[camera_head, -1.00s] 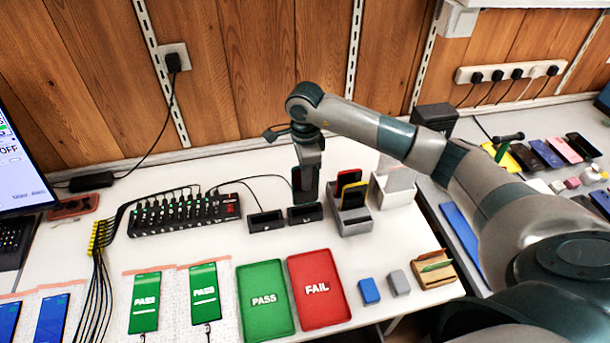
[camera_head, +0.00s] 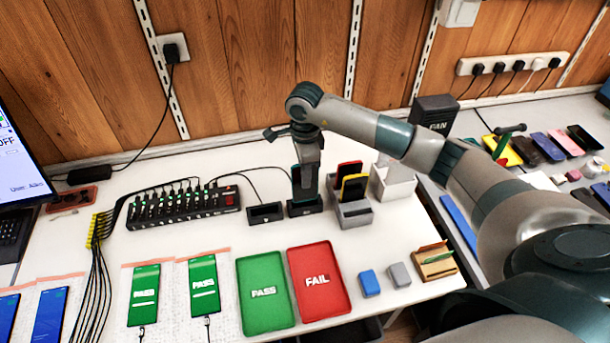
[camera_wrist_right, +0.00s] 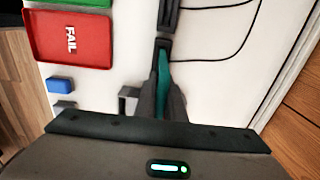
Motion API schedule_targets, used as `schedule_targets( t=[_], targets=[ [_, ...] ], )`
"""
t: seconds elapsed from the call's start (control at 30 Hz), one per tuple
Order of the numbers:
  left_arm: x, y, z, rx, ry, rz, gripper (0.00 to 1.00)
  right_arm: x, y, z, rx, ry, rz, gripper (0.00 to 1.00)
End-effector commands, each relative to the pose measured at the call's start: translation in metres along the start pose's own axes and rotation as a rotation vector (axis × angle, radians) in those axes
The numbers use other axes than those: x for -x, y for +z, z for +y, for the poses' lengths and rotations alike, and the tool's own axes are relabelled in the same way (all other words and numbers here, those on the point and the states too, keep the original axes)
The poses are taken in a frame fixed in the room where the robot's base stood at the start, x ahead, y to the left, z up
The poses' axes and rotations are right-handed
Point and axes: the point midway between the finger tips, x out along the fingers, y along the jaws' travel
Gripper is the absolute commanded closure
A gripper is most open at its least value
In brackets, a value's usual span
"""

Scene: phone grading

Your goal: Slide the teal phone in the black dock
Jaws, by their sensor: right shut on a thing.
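The teal phone (camera_head: 295,183) stands upright in my right gripper (camera_head: 306,182), mostly hidden by the fingers in the head view. Its lower end is at the black dock (camera_head: 305,209), the right one of two similar docks; I cannot tell how deep it sits. In the right wrist view the teal phone (camera_wrist_right: 163,72) shows as a narrow strip between the dark fingers of the right gripper (camera_wrist_right: 162,97), which are shut on it. My left gripper is not in view.
A second black dock (camera_head: 265,213) stands close on the left, with cables behind. A grey holder (camera_head: 352,214) with a red and a yellow phone is close on the right. The green PASS tray (camera_head: 264,318) and red FAIL tray (camera_head: 335,309) lie in front.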

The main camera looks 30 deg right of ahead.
Motion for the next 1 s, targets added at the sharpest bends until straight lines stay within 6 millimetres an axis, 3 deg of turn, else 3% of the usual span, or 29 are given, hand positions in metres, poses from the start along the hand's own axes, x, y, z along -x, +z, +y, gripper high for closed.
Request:
schedule_targets(
  t=[1.0],
  targets=[
    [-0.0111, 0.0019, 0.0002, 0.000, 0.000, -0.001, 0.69, -0.0028, 0.0001, -0.0006, 0.000, -0.002, 0.000, 1.00]
  ],
)
